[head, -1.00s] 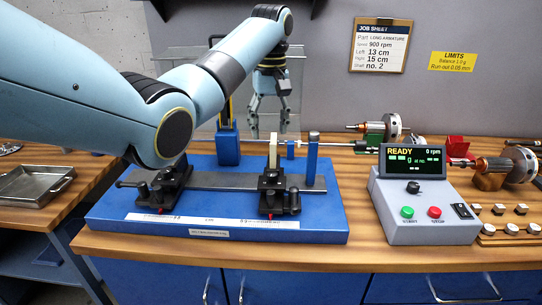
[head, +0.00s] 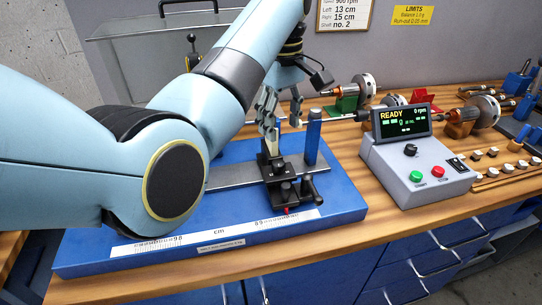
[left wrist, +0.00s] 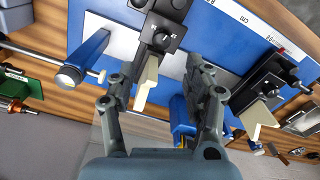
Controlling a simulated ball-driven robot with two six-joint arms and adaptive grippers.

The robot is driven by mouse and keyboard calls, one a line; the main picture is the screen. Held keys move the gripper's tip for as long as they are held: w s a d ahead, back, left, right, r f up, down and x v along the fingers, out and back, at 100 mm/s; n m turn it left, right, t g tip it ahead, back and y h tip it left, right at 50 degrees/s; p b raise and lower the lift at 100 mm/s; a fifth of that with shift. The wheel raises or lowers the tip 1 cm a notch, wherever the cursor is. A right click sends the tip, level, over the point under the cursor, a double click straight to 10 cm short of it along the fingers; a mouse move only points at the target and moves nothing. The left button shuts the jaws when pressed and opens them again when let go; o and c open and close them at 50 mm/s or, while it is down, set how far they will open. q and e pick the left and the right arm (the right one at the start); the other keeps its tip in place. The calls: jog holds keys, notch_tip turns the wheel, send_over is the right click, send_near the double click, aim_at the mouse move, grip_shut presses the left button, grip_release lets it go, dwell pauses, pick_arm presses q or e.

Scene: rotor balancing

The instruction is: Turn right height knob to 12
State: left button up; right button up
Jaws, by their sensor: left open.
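The right black support (head: 280,172) stands on the blue base (head: 335,200), with a cream upright piece (head: 270,146) on top and dark knobs (head: 308,187) at its front and side. I cannot tell which knob sets height, and no height number is readable. My left gripper (head: 281,112) is open and empty, pointing down just above the cream piece. In the left wrist view, the cream piece (left wrist: 147,84) shows between the open fingers (left wrist: 163,98), apart from them. A small dark knob (left wrist: 159,38) shows on the support. My right gripper is out of view.
A blue post (head: 312,140) stands close right of the support. The control box (head: 420,180) reads READY. The second black support (left wrist: 262,85) shows in the left wrist view. The job sheet (head: 345,12) lists left 13 cm, right 15 cm.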

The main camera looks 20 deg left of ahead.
pick_arm(q)
send_over(278, 162)
notch_tip(278, 162, down, 5)
jog(key=shift+s+r, duration=0.1)
notch_tip(278, 162, down, 4)
jog(key=shift+f+p, duration=0.15)
jog(key=shift+p, duration=0.15)
jog(key=shift+f, duration=0.7)
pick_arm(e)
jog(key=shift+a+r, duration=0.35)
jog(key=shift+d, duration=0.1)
